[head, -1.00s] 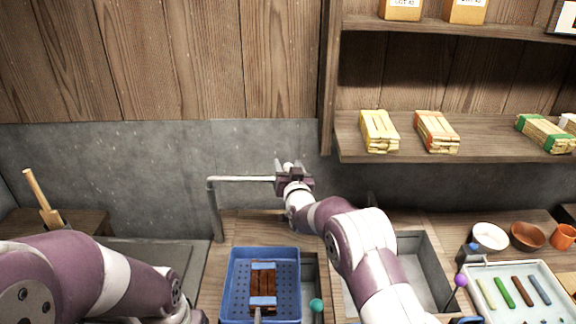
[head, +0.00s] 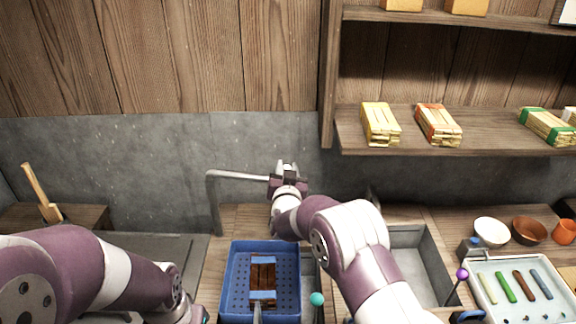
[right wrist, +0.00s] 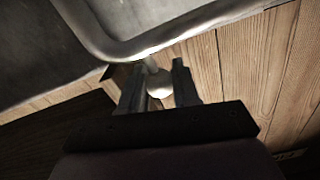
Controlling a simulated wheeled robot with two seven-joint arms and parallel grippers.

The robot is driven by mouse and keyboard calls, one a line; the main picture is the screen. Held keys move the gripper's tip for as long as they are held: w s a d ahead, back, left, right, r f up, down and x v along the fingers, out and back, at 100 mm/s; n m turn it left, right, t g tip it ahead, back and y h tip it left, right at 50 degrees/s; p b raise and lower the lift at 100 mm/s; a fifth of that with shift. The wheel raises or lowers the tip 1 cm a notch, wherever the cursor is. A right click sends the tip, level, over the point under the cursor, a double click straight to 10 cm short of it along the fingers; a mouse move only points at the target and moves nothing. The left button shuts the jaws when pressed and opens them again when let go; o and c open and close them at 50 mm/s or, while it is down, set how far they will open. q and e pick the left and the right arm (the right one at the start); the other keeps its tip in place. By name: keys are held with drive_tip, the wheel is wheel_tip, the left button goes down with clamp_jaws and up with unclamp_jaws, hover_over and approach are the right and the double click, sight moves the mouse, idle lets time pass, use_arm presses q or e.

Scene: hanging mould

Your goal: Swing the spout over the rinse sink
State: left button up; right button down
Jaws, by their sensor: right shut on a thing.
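The spout (head: 238,175) is a thin grey pipe that rises by the back wall and bends over to the right. My right gripper (head: 287,183) is at its free end, shut on it. In the right wrist view the pipe (right wrist: 160,38) runs across the top, and a pale round knob (right wrist: 159,84) sits between the fingers. A grey sink basin (head: 432,262) lies right of my right forearm, partly hidden by it. A second basin (head: 309,268) shows beside the blue basket. I cannot tell which is the rinse sink. My left gripper is out of view; its arm is at lower left.
A blue perforated basket (head: 237,285) holding a brown strapped mould (head: 262,272) stands below the spout. At right are bowls (head: 490,232), an orange cup (head: 564,232) and a tray (head: 538,301) of coloured sticks. A shelf (head: 480,140) with wood bundles overhangs the right side.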

drive_tip(key=s+a+m+g+h, duration=0.4)
drive_tip(key=s+a+m+h, duration=0.4)
drive_tip(key=s+h, duration=0.3)
drive_tip(key=shift+s+h+b, duration=0.4)
drive_tip(key=shift+s+b, duration=0.05)
drive_tip(key=shift+s, duration=0.75)
drive_tip(key=shift+r, duration=0.15)
drive_tip(key=c, duration=0.8)
unclamp_jaws()
drive_tip(key=shift+c, duration=0.2)
